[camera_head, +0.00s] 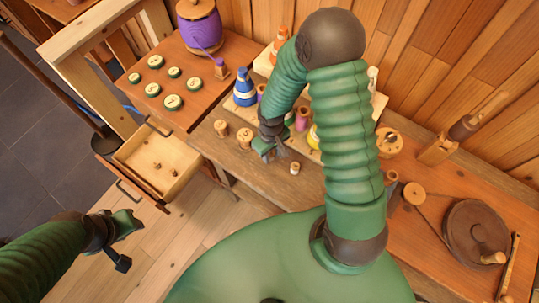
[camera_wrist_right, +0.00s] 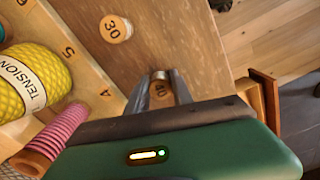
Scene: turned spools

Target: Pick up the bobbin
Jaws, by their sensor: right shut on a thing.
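My right gripper (camera_head: 279,155) is low over the front of the wooden bench. In the right wrist view its two dark fingers (camera_wrist_right: 161,92) are shut on a small wooden bobbin marked 40 (camera_wrist_right: 161,90). In the head view the gripper hides this bobbin. I cannot tell whether it touches the bench. A similar bobbin marked 30 (camera_wrist_right: 115,29) stands apart on the bench; it also shows in the head view (camera_head: 295,168). My left gripper (camera_head: 124,240) hangs at the lower left, away from the bench, with nothing seen in it; its jaw opening is unclear.
A stepped rack (camera_head: 375,105) with coloured spools and a yellow ball of thread (camera_wrist_right: 30,82) is beside the right gripper. Two wooden spools (camera_head: 244,135) stand left of it. An open drawer (camera_head: 180,180) juts out at the left. A dark wheel (camera_head: 470,225) sits at the right.

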